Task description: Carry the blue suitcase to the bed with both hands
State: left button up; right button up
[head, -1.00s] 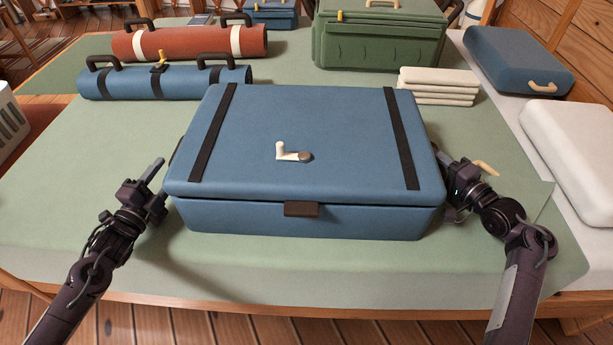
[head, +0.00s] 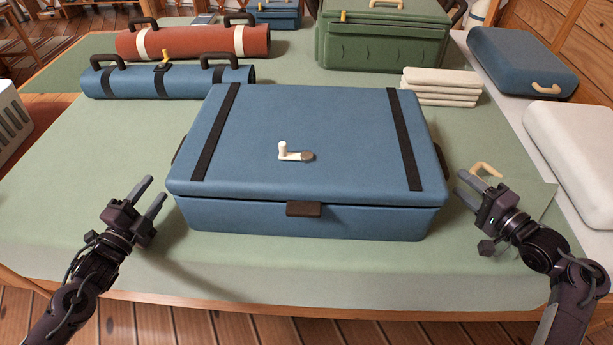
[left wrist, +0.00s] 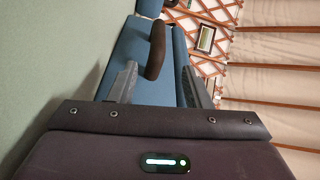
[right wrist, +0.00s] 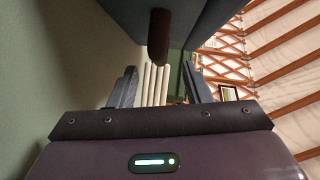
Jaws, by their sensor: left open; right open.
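The blue suitcase (head: 310,125) lies flat and closed on a green-covered surface (head: 60,190), with two dark straps, a pale latch on its lid and a brown tab at its front. My left gripper (head: 155,190) is open and empty, just off the suitcase's left end. In the left wrist view a dark side handle (left wrist: 156,50) shows ahead, between the fingers in the picture. My right gripper (head: 462,182) is open and empty, a short gap off the right end. In the right wrist view the other side handle (right wrist: 158,38) shows ahead. Neither gripper touches the suitcase.
Behind the suitcase lie a blue roll (head: 190,82), a red roll (head: 200,42), a green case (head: 385,42) and folded white cloths (head: 440,88). At the right are a blue case (head: 520,60) and a white cushion (head: 580,140). The front strip of the green surface is clear.

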jog(key=shift+v, duration=1.6)
